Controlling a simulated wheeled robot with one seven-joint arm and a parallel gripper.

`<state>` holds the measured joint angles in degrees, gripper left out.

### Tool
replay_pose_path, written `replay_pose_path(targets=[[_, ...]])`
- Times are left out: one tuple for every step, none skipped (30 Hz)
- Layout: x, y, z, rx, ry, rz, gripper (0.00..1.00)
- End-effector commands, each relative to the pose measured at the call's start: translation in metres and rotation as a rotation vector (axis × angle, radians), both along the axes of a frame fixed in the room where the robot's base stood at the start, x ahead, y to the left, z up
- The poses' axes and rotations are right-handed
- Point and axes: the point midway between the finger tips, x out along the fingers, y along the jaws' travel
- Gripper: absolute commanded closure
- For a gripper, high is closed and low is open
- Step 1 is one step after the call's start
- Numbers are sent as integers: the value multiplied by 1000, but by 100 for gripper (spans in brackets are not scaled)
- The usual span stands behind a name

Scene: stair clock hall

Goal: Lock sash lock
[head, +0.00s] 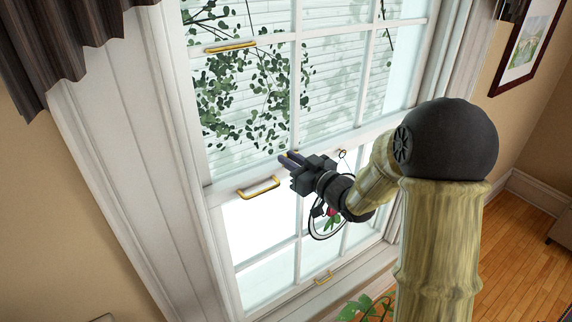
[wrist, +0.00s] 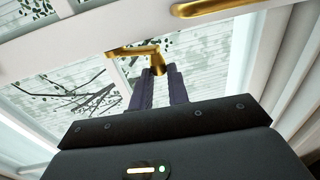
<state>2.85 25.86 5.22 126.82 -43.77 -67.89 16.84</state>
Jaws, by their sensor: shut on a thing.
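The sash lock is a small brass fitting on the window's meeting rail (head: 240,177). In the wrist view the lock (wrist: 134,50) shows as a brass body with a short lever at its right end. My gripper (head: 289,158) reaches the rail from the right in the head view. In the wrist view my gripper's dark fingers (wrist: 159,74) are closed around the end of the lever. Only a bit of brass shows by the fingertips in the head view; the fingers hide the rest.
A small ring (head: 342,153) hangs to the right. White window frame (head: 135,130) borders the left; a plant (head: 366,308) stands below.

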Motion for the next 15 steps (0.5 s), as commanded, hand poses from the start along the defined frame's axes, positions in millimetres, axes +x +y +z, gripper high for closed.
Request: replay_pose_path(targets=[[1,-5,-1,0,-1,26,100],[1,-7,-1,0,-1,46,100],[1,-8,0,0,0,74,100],[1,-10,0,-1,-1,94,100],[1,-11,0,-1,1,115,100],[1,-13,0,0,-1,142,100],[1,-15,1,0,0,163,100],[2,-16,0,0,0,184,100],[2,-18,1,0,0,214,100],[2,-19,1,-1,0,237,100],[2,-21,1,0,0,259,100],[3,-23,1,0,0,290,100],[3,-24,1,0,0,314,100],[3,-26,1,0,0,338,100],[4,-28,1,0,0,370,100]])
